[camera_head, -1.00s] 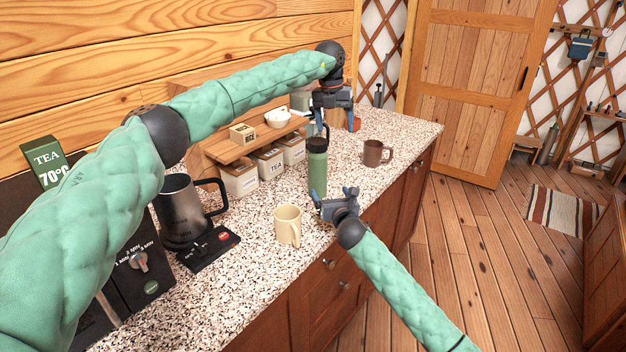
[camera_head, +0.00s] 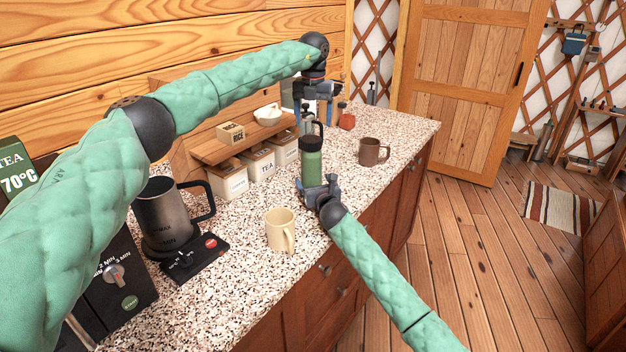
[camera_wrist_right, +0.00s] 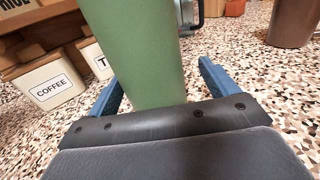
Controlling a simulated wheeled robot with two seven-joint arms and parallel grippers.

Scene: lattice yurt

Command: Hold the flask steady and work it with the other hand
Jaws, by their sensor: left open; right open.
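The green flask (camera_head: 311,170) stands upright on the speckled counter, with a dark lid (camera_head: 311,143) and a carry loop on top. My right gripper (camera_head: 319,190) is open at the lower part of the flask. In the right wrist view the flask body (camera_wrist_right: 140,50) stands between its two blue fingers, with a gap visible on the right side. My left gripper (camera_head: 316,98) is open above the flask, pointing down, with its fingers a little higher than the loop. Whether the left fingers line up exactly over the lid is hard to tell.
A cream mug (camera_head: 280,230) and a kettle (camera_head: 165,215) stand nearer on the counter. A brown mug (camera_head: 373,152) stands to the right of the flask. Labelled canisters (camera_head: 258,163) sit under a wooden shelf (camera_head: 215,150) behind. The counter's front edge is close to my right arm.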

